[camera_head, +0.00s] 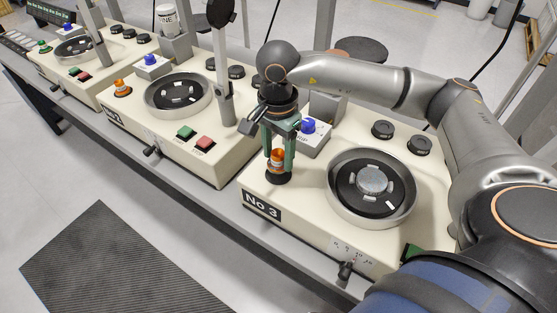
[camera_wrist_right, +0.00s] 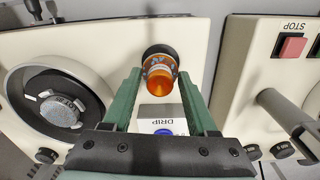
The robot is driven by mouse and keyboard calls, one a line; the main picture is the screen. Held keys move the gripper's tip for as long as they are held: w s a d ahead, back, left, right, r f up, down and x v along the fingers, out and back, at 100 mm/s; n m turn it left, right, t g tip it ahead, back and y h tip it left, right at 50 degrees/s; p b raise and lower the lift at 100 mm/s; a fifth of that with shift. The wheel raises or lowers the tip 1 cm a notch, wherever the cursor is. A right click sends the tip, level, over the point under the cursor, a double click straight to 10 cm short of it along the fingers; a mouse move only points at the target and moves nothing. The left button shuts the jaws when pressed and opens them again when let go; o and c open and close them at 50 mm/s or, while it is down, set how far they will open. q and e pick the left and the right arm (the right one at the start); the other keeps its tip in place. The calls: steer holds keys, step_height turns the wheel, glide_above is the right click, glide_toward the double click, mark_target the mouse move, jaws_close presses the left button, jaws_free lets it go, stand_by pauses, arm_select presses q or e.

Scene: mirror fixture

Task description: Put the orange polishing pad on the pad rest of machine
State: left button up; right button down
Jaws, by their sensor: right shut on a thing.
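My right gripper (camera_head: 278,158) has its green fingers pointing down at the front left of the machine marked No 3 (camera_head: 264,206). It is shut on the orange polishing pad (camera_head: 277,157), a small orange piece with a pale band. In the right wrist view the orange pad (camera_wrist_right: 160,78) sits between the fingertips. A black round pad rest (camera_head: 278,178) is directly below it on the machine top, and its dark rim (camera_wrist_right: 158,49) shows behind the pad. I cannot tell whether pad and rest touch. My left gripper is not in view.
A grey box marked DRIP with a blue knob (camera_head: 308,126) stands close behind the gripper. The round polishing bowl (camera_head: 372,187) is to the right. The No 2 machine (camera_head: 170,125) is at left, with a similar orange piece (camera_head: 122,87) on a black base.

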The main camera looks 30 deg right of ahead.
mark_target(278, 155)
steer(key=shift+w+d+f+p, duration=0.1)
steer(key=shift+f+p, duration=0.3)
steer(key=shift+f, duration=1.3)
steer(key=shift+f, duration=0.15)
steer(key=shift+c, duration=1)
jaws_free()
step_height(278, 155, up, 12)
steer(key=shift+r+b, duration=0.15)
steer(key=shift+b, duration=0.5)
